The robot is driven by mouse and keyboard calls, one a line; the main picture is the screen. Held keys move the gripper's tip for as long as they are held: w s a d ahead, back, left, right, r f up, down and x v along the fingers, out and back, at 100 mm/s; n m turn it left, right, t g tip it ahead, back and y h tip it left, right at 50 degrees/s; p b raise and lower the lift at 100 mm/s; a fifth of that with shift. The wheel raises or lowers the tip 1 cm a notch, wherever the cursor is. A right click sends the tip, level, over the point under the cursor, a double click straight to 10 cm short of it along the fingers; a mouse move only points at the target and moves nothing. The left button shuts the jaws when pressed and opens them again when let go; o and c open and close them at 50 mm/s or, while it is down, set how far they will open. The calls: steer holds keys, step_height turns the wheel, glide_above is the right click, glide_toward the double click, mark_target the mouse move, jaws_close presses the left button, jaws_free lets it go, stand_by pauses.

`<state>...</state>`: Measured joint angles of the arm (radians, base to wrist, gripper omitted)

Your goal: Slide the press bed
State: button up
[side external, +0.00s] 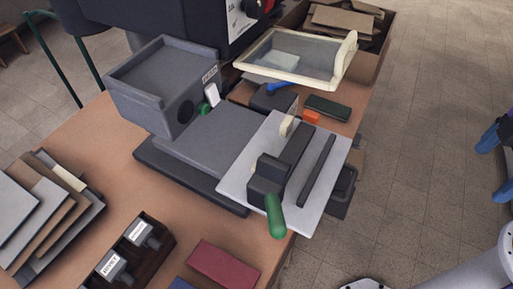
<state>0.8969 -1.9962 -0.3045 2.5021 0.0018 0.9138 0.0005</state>
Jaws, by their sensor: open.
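The press is a dark grey machine with a boxy, open-topped head (165,85) at the left, bearing a small label. A flat grey bed (215,140) extends from it to the lower right over a darker base (185,178). A light grey plate (240,178) lies at the bed's outer end, with dark blocks and a bar on it. A green handle (275,216) sticks out at the plate's front edge. My gripper (490,172), with blue fingers, is partly cut off at the right edge. It is open, over the floor side, well apart from the press and handle.
A cream-framed tray (290,57) stands behind the bed, near a dark green block (328,107) and an orange piece (311,117). Flat boards (35,205), a dark box of labelled items (135,250) and a maroon block (223,262) lie in front. Tiled floor at right is clear.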

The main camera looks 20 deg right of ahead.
steer(key=shift+c, duration=0.3)
steer(key=c, duration=1)
steer(key=n+t+y, duration=0.1)
steer(key=n, duration=1.3)
glide_above(351, 184)
steer(key=s+d, duration=0.3)
steer(key=shift+c, duration=0.2)
steer(key=w+a+f, duration=0.1)
steer(key=f, duration=1)
steer(key=w+a+f, duration=0.1)
steer(key=f, duration=0.4)
steer(key=shift+w+a+f, duration=0.3)
steer(key=shift+a, duration=0.05)
jaws_close()
